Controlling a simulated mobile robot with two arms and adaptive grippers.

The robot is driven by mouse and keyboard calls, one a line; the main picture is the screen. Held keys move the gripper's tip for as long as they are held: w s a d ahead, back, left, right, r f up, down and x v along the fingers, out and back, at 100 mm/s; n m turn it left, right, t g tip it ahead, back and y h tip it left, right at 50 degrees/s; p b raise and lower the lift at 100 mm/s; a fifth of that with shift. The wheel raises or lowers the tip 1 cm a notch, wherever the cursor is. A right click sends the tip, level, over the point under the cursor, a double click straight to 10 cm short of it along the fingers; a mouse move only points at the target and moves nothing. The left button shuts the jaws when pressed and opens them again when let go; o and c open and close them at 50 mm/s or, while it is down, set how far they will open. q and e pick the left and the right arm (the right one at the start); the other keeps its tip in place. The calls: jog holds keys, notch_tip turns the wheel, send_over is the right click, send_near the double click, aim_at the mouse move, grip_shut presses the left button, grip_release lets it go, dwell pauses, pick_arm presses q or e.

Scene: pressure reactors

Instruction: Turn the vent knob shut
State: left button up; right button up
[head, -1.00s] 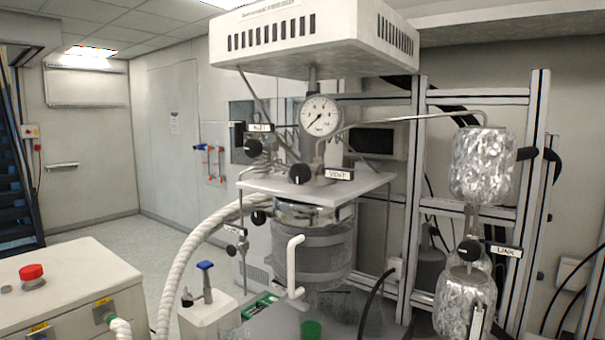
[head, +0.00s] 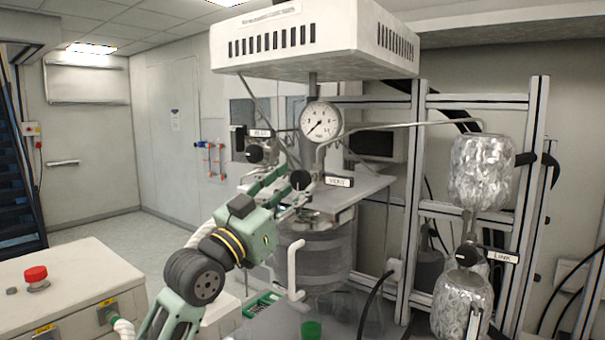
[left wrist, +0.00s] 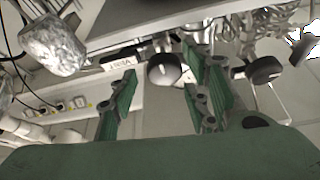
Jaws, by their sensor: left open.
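The vent knob (head: 300,180) is a round black knob beside the white VENT label (head: 339,181), on the plate above the reactor vessel. In the left wrist view the knob (left wrist: 164,70) sits between the green fingers, with its label (left wrist: 118,63) beside it. My left gripper (head: 284,188) is open, its fingers pointing at the knob from the lower left. It also shows in the left wrist view (left wrist: 158,76). I cannot tell whether the fingers touch the knob. My right gripper is not in view.
A second black knob (head: 254,153) sits close by at the upper left. The pressure gauge (head: 321,121) is above the vent knob. A white handle (head: 295,268) stands in front of the vessel (head: 328,255). Foil-wrapped cylinders (head: 482,172) hang at right.

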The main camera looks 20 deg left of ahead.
aim_at(300, 184)
pick_arm(q)
jog(key=p+x, duration=0.1)
jog(key=x, duration=0.2)
jog(key=shift+w, duration=0.2)
jog(key=shift+c, duration=0.2)
jog(key=shift+f, duration=0.15)
jog(key=c, duration=1)
